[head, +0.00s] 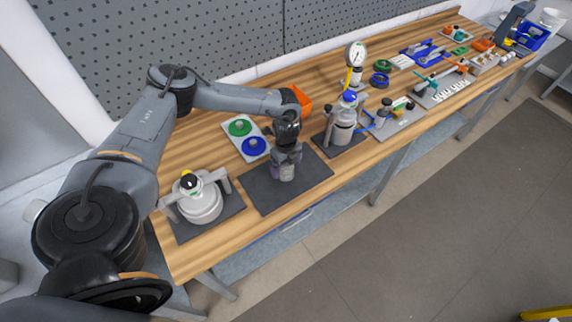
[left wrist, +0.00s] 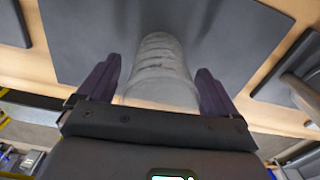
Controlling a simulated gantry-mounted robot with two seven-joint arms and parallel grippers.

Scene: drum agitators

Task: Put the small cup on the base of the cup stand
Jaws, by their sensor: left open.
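My left gripper (head: 285,174) is over the middle dark mat (head: 258,196) on the bench, pointing down. In the left wrist view its two dark fingers (left wrist: 160,88) are open, one on each side of a pale grey, ribbed, round piece (left wrist: 160,65). Gaps show between the piece and the finger tips. In the head view the gripper mostly hides this piece. It may be the small cup, but I cannot tell for sure. I cannot make out the cup stand with certainty. My right gripper does not show.
A white drum with handles (head: 202,206) stands on a mat to the left. A blue-capped vessel (head: 343,123) stands to the right. Behind lies a plate with green and blue discs (head: 240,128), beside an orange object (head: 303,100). A dial gauge (head: 356,53) and several tools fill the far bench.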

